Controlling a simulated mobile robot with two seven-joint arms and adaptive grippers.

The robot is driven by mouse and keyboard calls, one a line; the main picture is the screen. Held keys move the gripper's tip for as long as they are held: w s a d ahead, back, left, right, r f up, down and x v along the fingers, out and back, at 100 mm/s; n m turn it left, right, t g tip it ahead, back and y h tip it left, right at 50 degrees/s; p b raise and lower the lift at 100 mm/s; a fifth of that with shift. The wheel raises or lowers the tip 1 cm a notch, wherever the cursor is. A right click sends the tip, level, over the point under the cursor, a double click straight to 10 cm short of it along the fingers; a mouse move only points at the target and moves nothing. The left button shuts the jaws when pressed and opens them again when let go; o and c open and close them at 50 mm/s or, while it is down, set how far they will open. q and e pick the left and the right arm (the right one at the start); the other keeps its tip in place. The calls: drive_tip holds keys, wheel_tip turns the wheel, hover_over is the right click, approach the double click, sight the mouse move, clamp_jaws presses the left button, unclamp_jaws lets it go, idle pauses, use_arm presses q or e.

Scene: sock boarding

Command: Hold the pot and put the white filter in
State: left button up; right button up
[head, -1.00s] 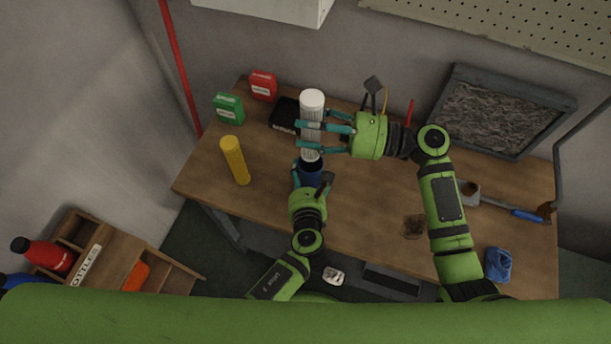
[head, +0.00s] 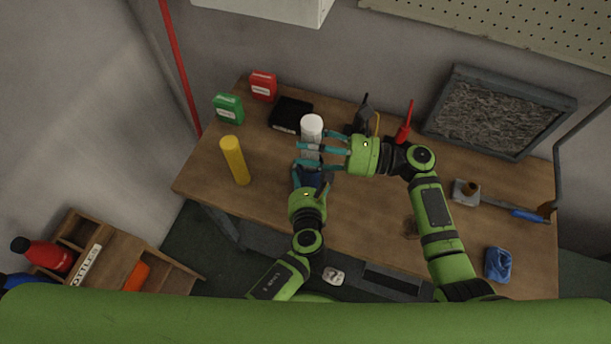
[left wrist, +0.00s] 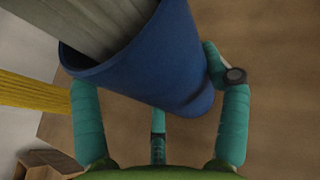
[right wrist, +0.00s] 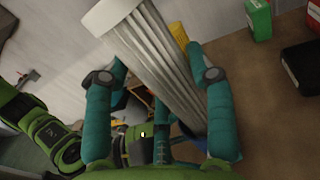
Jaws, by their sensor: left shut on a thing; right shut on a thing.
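The blue pot (head: 312,180) is in the fingers of my left gripper (head: 311,176), above the table's middle. In the left wrist view the pot (left wrist: 150,75) has its open mouth toward the upper left. The white pleated filter (head: 311,127) is gripped by my right gripper (head: 309,156), just above the pot. In the left wrist view the filter's lower part (left wrist: 85,25) sits inside the pot's rim. The right wrist view shows the filter (right wrist: 155,60) between the right fingers, its white cap away from the pot. The depth inside the pot is hidden.
A yellow cylinder (head: 235,160) stands to the left on the table. Green (head: 228,108) and red (head: 263,86) containers and a black box (head: 290,114) are behind. The table's front middle is mostly clear.

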drive_tip(key=shift+s+f, duration=0.1)
drive_tip(key=shift+f, duration=0.35)
drive_tip(key=o, duration=1.2)
drive_tip(key=shift+s+a, duration=0.1)
drive_tip(key=shift+o, duration=0.2)
drive_tip(key=shift+f, duration=0.1)
drive_tip(key=shift+s, duration=0.1)
use_arm(q)
drive_tip(key=shift+a, duration=0.1)
use_arm(e)
drive_tip(key=s+d, duration=0.1)
drive_tip(key=d, duration=1.1)
drive_tip(key=shift+r, duration=0.3)
use_arm(q)
drive_tip(key=o, duration=1.2)
